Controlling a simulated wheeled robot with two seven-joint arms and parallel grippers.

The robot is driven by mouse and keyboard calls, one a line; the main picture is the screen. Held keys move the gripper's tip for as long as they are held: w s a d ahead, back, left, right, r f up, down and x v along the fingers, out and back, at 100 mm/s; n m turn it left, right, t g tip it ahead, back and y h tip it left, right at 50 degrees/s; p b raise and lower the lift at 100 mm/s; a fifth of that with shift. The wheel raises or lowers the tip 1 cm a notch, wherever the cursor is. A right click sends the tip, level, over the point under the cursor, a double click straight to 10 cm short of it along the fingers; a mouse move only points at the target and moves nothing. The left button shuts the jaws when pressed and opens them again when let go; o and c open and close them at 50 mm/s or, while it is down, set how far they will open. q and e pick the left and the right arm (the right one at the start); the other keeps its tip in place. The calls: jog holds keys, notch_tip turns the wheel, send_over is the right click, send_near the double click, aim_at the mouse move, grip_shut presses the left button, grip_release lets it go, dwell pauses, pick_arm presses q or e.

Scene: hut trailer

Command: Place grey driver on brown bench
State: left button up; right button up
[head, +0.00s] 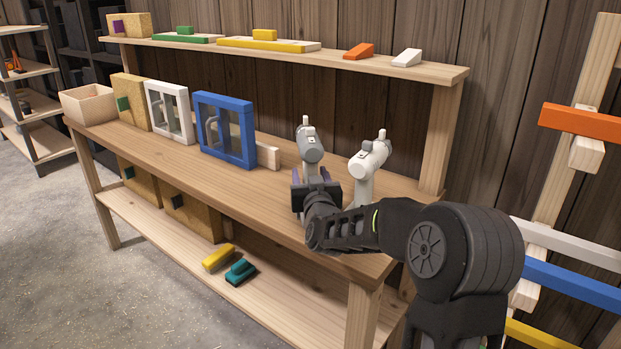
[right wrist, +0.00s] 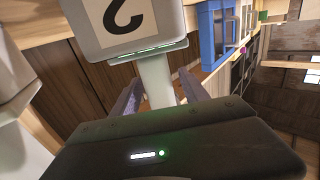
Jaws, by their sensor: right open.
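The grey driver (head: 309,145) stands upright on the brown bench (head: 272,184), towards its right end. In the right wrist view the grey driver (right wrist: 155,76) has its handle between my fingers, with a dark mark on a pale label on its body. My right gripper (head: 315,180) is open around that handle; gaps show on both sides in the right wrist view (right wrist: 158,92). The handle's foot is hidden behind the gripper. The white driver (head: 369,160) stands close by on the right. My left gripper is out of view.
Blue (head: 226,130) and white (head: 170,112) framed panels and an open wooden box (head: 89,104) stand left on the bench. An upper shelf (head: 330,54) holds coloured blocks. Yellow and teal objects lie on the lower shelf (head: 160,225). The bench's front middle is clear.

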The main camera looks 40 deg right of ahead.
jog(key=v, duration=1.2)
jog(key=shift+b, duration=0.4)
